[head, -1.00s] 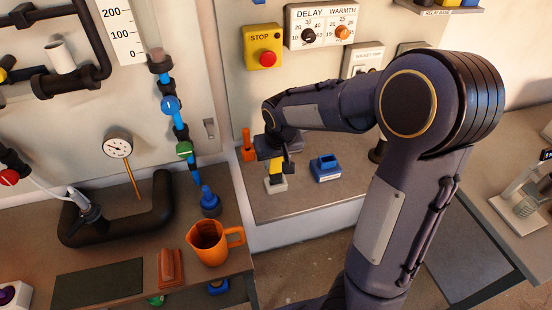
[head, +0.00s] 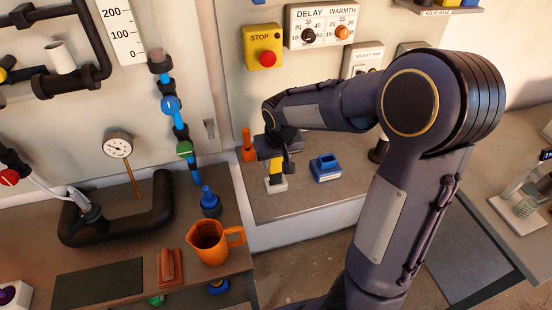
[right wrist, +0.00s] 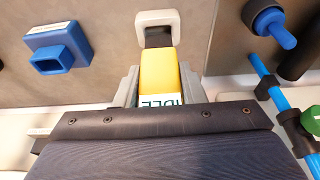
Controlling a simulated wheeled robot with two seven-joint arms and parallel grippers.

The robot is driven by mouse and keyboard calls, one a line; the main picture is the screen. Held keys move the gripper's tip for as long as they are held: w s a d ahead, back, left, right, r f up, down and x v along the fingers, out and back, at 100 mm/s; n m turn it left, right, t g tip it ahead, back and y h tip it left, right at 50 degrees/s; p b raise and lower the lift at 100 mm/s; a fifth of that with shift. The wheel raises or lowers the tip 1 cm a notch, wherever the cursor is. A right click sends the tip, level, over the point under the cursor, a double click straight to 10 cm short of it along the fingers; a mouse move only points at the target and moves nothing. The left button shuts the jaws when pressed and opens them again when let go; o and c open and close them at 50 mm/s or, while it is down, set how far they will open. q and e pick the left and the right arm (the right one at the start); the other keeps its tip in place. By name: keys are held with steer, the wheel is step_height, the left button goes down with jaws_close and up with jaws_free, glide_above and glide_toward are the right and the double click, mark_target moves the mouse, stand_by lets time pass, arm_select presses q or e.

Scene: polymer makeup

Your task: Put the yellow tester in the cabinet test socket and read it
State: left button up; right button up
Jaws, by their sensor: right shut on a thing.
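The yellow tester (head: 276,168) stands upright on the grey ledge of the cabinet, above a small white block (head: 276,186). My right gripper (head: 277,158) is shut on it from above. In the right wrist view the yellow tester (right wrist: 159,74) is between the fingers, and its dark lower end meets the white block (right wrist: 172,18). I cannot tell how deep that end sits. Its label shows upside down and partly hidden, and seems to read IDLE. A blue socket-like block (head: 325,168) stands to the right, apart from the tester. My left gripper is out of view.
An orange peg (head: 248,146) stands close left of my right gripper. A panel with a STOP button (head: 263,47) and dials (head: 320,24) is above. An orange jug (head: 210,243) and a blue-capped fitting (head: 209,203) are on the left bench. The ledge front is clear.

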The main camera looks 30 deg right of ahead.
mark_target(276, 172)
steer(key=shift+f+b, duration=1.45)
steer(key=shift+f, duration=0.35)
steer(key=o, duration=1.1)
steer(key=shift+r, duration=0.1)
steer(key=v, duration=0.7)
steer(key=shift+s+r, duration=0.1)
steer(key=shift+r, duration=0.3)
steer(key=s+a+t+y, duration=0.1)
steer(key=s+a+y, duration=0.1)
steer(key=s, duration=0.8)
steer(key=s+a+n+t+y, duration=0.1)
steer(key=s+a, duration=0.3)
steer(key=s, duration=0.5)
steer(key=shift+s+a+f+y, duration=0.25)
steer(key=shift+s+a+y, duration=0.15)
steer(key=shift+y, duration=0.4)
